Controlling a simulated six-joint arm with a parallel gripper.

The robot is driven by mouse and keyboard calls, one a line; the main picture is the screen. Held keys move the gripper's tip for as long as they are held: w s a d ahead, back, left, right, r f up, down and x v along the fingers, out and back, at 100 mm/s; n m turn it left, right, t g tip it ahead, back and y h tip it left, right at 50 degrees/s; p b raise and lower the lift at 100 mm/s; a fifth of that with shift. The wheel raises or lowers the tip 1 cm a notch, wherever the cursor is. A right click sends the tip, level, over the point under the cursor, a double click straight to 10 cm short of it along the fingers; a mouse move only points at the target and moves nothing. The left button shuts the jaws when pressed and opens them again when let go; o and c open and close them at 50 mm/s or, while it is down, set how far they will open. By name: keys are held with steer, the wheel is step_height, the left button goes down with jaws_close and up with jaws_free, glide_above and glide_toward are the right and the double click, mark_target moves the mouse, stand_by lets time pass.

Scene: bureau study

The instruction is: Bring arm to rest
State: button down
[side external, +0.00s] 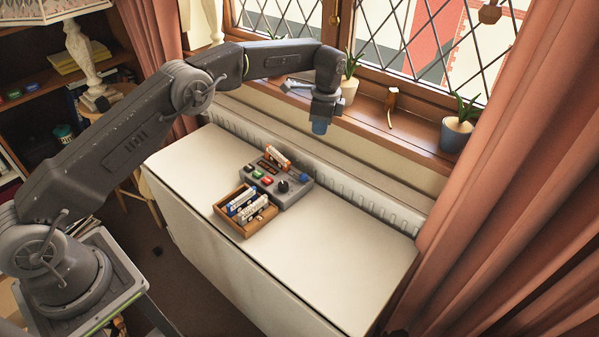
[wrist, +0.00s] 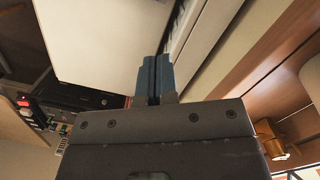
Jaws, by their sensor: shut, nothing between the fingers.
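My gripper (side external: 320,126) hangs at the end of my raised, outstretched arm, above the back edge of the white cabinet top near the window. Its blue fingers point down and are shut with nothing between them. In the wrist view the two blue fingers (wrist: 154,75) lie side by side, touching, with the white top (wrist: 95,40) beyond them. The gripper is apart from every object on the cabinet.
A grey control box (side external: 290,192) with coloured buttons and an orange-white piece stands on the white top (side external: 330,245). A wooden tray (side external: 234,228) with several batteries adjoins it. Potted plants (side external: 456,135) line the sill. A curtain (side external: 500,170) hangs right. The top's right part is clear.

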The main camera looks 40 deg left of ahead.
steer(key=s+a+r+n+t, duration=0.1)
steer(key=s+r+n+t, duration=0.15)
steer(key=s+r, duration=0.65)
steer(key=s+r+n+t, duration=0.1)
steer(key=s+r+n, duration=0.35)
steer(key=r, duration=0.75)
steer(key=s+f+n+t, duration=0.1)
steer(key=s+n, duration=0.1)
steer(key=s, duration=1.1)
steer(key=s+a+f+n+t+h, duration=0.1)
steer(key=s+f+n, duration=0.1)
steer(key=s, duration=1.1)
steer(key=shift+s+f+n+t, duration=0.25)
steer(key=shift+s+n+t, duration=0.15)
steer(key=shift+n, duration=0.2)
